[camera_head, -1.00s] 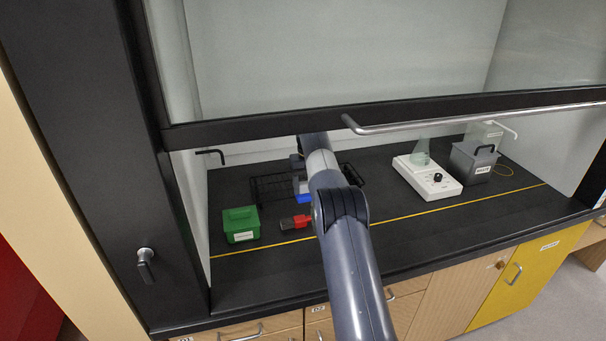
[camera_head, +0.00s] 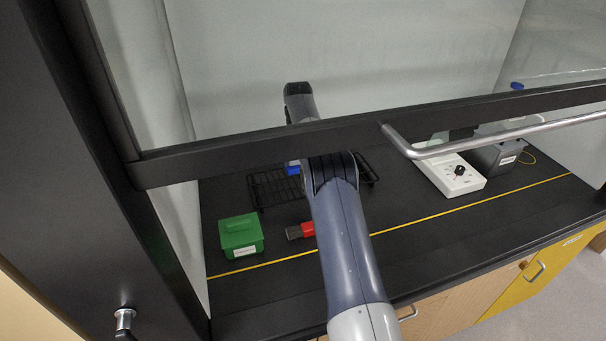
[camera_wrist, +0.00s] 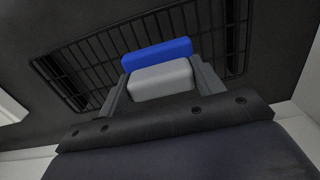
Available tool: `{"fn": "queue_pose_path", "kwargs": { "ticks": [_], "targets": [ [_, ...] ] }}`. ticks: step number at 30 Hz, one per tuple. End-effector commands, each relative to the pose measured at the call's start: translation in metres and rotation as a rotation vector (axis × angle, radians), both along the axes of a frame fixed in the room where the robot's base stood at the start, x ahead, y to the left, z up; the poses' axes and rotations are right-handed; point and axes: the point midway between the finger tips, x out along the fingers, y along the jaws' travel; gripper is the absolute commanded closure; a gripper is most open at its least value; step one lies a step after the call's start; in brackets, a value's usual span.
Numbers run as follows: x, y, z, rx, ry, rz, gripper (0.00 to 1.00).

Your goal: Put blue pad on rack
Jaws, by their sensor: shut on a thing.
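In the wrist view, my gripper (camera_wrist: 160,84) is shut on a pad with a blue layer (camera_wrist: 157,54) and a grey block-like part (camera_wrist: 161,79) between the fingers. The black wire rack (camera_wrist: 98,62) shows behind the pad, its bars on both sides. In the head view, a bit of the blue pad (camera_head: 293,168) shows left of my arm, in front of the rack (camera_head: 272,188). My arm hides the rack's middle and most of the gripper. I cannot tell whether the pad touches the rack.
A green box (camera_head: 241,236) stands left, and a red and black item (camera_head: 301,230) lies in front of the rack. A white device (camera_head: 452,175) and grey bin (camera_head: 497,157) stand right. The hood's sash bar (camera_head: 250,158) crosses above the bench.

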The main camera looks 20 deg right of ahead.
Motion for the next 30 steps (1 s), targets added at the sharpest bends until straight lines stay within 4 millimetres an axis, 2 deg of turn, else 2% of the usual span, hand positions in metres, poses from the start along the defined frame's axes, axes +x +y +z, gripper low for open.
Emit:
{"fn": "queue_pose_path", "kwargs": {
  "ticks": [3,11,16,27,28,30],
  "targets": [
    [-0.001,0.000,-0.022,0.000,0.003,0.000,0.66],
    [-0.001,0.000,-0.045,0.000,0.002,0.000,0.66],
    [-0.001,0.000,-0.068,0.000,0.002,0.000,0.66],
    [0.000,0.000,-0.076,0.000,-0.001,0.000,0.66],
    [0.000,0.000,-0.076,0.000,-0.001,0.000,0.36],
    [0.000,0.000,-0.075,0.000,-0.001,0.000,0.30]
  ]
}}
